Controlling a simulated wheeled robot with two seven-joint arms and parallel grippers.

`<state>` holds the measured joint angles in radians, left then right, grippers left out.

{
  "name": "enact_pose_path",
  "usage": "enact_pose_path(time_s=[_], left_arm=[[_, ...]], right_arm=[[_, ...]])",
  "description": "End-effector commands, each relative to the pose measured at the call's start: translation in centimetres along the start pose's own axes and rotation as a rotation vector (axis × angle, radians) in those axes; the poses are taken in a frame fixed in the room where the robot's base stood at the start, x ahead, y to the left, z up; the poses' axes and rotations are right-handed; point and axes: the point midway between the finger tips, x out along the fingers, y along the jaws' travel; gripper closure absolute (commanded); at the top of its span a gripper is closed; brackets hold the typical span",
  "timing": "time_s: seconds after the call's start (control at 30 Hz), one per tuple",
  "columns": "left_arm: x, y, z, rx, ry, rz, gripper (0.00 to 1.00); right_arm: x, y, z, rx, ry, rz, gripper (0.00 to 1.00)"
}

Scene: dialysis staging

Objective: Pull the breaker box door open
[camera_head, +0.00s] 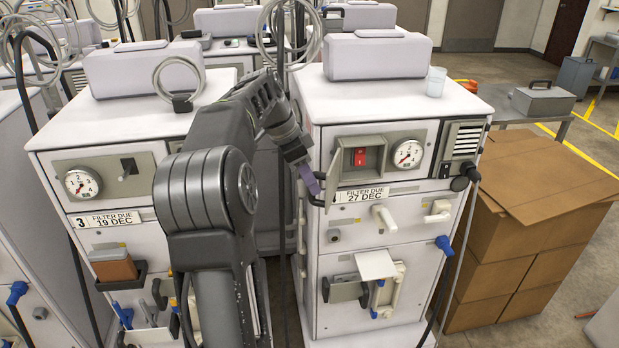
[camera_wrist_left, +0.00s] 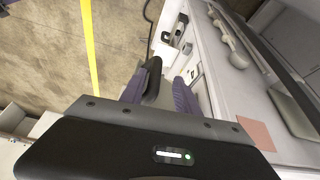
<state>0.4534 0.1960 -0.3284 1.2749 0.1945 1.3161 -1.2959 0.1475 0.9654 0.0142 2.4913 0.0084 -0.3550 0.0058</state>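The grey breaker box (camera_head: 361,160) is on the upper front of the right-hand machine, with a red switch (camera_head: 360,157) showing inside. Its door (camera_head: 333,175) stands open, swung out at the box's left side. My left gripper (camera_head: 311,182) is at the door's outer edge, beside a dark handle; I cannot tell whether they touch. In the left wrist view, the purple fingers of my left gripper (camera_wrist_left: 159,92) are apart, with a dark piece close to the left finger. My right gripper is not in view.
A pressure gauge (camera_head: 408,154) sits right of the box, above the filter label (camera_head: 361,195). Another machine (camera_head: 110,150) stands at the left, partly behind my left arm. Cardboard boxes (camera_head: 530,220) stand at the right. Hoses and cables hang around the machines.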

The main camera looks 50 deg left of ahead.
Motion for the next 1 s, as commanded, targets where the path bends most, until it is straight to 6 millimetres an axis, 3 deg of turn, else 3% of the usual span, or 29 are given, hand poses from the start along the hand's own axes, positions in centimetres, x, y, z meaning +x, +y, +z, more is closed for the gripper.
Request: enact_pose_path(time_s=[0.27,0.3,0.4,0.5,1.0], left_arm=[[-2.9,-0.1,0.0,0.000,0.001,-0.004,0.62],[-4.3,0.0,-0.3,-0.001,0.001,-0.003,0.62],[-6.2,-0.1,-0.3,-0.001,0.001,-0.003,0.62],[-7.1,0.0,-0.3,-0.001,0.001,-0.001,0.62],[-7.7,0.0,0.0,0.000,0.001,-0.001,0.62]], right_arm=[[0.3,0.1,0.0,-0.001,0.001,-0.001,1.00],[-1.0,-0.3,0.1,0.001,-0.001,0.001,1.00],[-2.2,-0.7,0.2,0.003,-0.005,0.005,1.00],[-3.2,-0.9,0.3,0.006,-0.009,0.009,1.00],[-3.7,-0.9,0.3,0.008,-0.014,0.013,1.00]])
